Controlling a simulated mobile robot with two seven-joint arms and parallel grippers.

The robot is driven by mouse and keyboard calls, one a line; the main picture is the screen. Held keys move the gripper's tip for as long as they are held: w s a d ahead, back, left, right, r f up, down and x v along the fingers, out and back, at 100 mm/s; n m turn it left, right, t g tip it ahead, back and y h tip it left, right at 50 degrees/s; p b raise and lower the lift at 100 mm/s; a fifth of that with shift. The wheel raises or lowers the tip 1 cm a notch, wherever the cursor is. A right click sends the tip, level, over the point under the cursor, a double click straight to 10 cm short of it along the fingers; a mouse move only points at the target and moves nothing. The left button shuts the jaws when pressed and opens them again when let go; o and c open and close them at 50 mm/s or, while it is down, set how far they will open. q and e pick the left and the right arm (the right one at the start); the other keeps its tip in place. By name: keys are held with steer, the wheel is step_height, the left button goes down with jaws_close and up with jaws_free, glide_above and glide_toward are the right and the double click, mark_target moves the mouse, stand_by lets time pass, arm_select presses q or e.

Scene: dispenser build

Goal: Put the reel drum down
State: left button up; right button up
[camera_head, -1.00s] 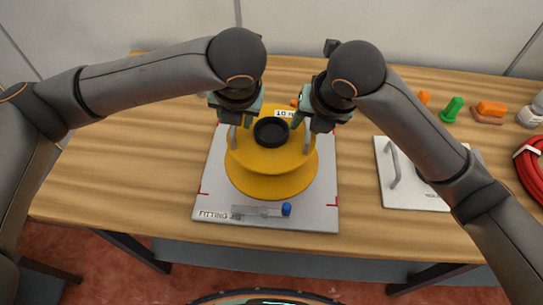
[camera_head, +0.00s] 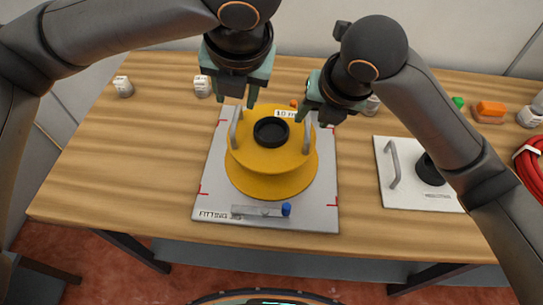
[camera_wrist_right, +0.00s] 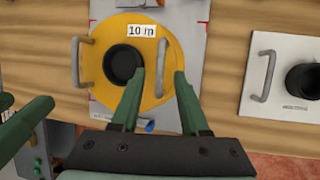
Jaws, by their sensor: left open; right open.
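The yellow reel drum (camera_head: 270,180) rests on the white fitting board (camera_head: 213,180), with a black hub, a grey handle on each side and a "10 m" label. It also shows in the right wrist view (camera_wrist_right: 115,92). My left gripper (camera_head: 238,100) is open and empty, above and behind the drum's left handle (camera_head: 235,127). My right gripper (camera_head: 318,118) is open above the drum's right handle (camera_head: 308,136). In the right wrist view its fingers (camera_wrist_right: 160,75) appear on either side of that handle; I cannot tell how far above it they are.
A grey tool with a blue end (camera_head: 260,211) lies at the board's front edge. A white plate (camera_head: 437,200) with a handle and black hub stands to the right. Small white pieces (camera_head: 202,86) lie behind. A red coil (camera_head: 530,165) is far right.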

steer(key=v, duration=0.7)
steer(key=shift+s+r, duration=0.2)
steer(key=shift+r, duration=0.15)
steer(key=shift+s, duration=0.1)
